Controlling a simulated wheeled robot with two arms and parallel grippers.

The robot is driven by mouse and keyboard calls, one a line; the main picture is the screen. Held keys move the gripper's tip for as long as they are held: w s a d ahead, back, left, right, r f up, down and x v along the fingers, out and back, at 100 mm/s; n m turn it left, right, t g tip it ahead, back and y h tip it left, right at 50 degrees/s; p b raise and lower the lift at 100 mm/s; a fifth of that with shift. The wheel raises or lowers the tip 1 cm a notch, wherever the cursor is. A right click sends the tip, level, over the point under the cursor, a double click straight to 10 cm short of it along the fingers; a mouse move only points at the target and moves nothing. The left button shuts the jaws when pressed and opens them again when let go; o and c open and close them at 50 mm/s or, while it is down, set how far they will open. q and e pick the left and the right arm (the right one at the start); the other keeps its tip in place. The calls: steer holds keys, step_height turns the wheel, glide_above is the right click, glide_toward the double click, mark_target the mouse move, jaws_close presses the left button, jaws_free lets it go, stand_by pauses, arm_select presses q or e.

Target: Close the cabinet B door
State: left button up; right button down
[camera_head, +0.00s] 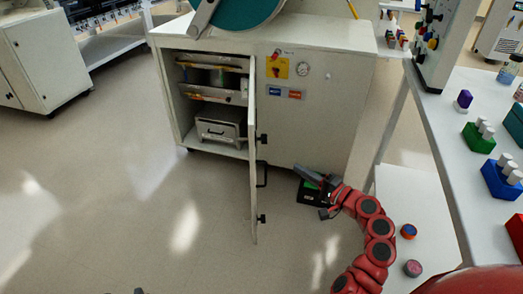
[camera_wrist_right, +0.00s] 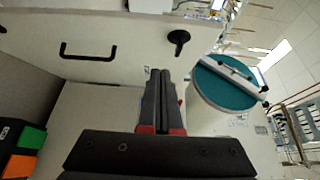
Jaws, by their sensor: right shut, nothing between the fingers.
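A white cabinet (camera_head: 318,128) stands in the middle of the head view. I cannot read a cabinet letter. My right gripper (camera_head: 301,170) is low in front of the cabinet's right half, to the right of the open door. In the right wrist view its fingers (camera_wrist_right: 160,73) are together and empty. A pale panel with a black bar handle (camera_wrist_right: 88,56) and a black knob (camera_wrist_right: 178,38) lies ahead, apart from the fingers.
Shelves (camera_head: 212,97) hold gear inside the open compartment. A black box with green and orange parts (camera_wrist_right: 22,145) is near the right gripper. A white bench (camera_head: 450,125) with coloured blocks stands at the right. Floor left of the door is clear.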

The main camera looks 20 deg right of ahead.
steer(key=s+a+b+x, duration=0.1)
steer(key=a+b+x, duration=0.1)
steer(key=x, duration=1)
steer(key=shift+a, duration=0.45)
steer(key=shift+w, duration=0.1)
